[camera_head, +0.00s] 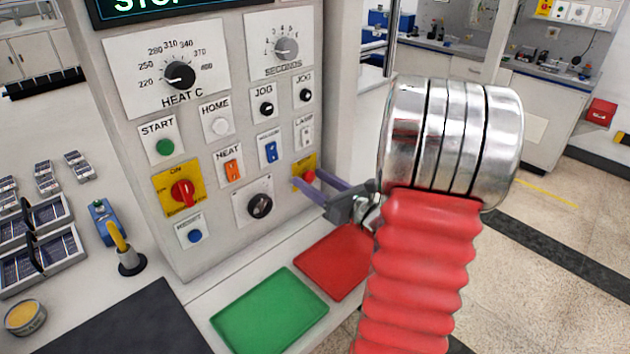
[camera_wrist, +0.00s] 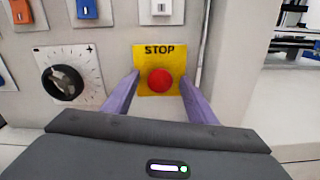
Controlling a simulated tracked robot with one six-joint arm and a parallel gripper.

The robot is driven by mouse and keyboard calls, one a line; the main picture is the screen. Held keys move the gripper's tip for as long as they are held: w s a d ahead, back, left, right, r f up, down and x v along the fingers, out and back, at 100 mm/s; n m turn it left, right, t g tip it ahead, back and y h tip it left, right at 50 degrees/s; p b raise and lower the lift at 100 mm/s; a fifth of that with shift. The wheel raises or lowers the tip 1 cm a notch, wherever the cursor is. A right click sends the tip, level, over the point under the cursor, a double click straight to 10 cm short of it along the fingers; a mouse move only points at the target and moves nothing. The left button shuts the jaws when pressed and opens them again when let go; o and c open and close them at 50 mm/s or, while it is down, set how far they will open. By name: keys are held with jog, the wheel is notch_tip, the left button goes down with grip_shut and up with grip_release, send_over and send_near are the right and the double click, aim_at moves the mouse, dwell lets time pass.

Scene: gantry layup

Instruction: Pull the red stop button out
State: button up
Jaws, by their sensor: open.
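The red stop button (camera_wrist: 160,81) sits on a yellow plate (camera_wrist: 150,53) marked STOP, low on the grey control panel. In the head view the stop button (camera_head: 309,177) is at the panel's lower right, partly covered by my gripper. My gripper (camera_head: 310,184) reaches in from the right with its two purple fingers apart. In the wrist view the fingers (camera_wrist: 160,90) stand one on each side of the button, with a gap visible on both sides. Whether the fingertips touch the plate I cannot tell.
Close by on the panel are a round black dial (camera_wrist: 63,83), a blue rocker switch (camera_head: 270,151) and an orange rocker switch (camera_head: 232,169). A red and yellow rotary switch (camera_head: 182,193) is further left. Green (camera_head: 270,312) and red (camera_head: 335,262) mats lie on the bench below.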

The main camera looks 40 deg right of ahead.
jog(key=shift+c, duration=0.2)
jog(key=c, duration=1.1)
jog(key=shift+o, duration=0.2)
jog(key=shift+s, duration=0.65)
jog(key=o, duration=1.1)
jog(key=shift+s, duration=0.1)
jog(key=s, duration=1.3)
jog(key=shift+s+d, duration=0.2)
jog(key=shift+s, duration=0.1)
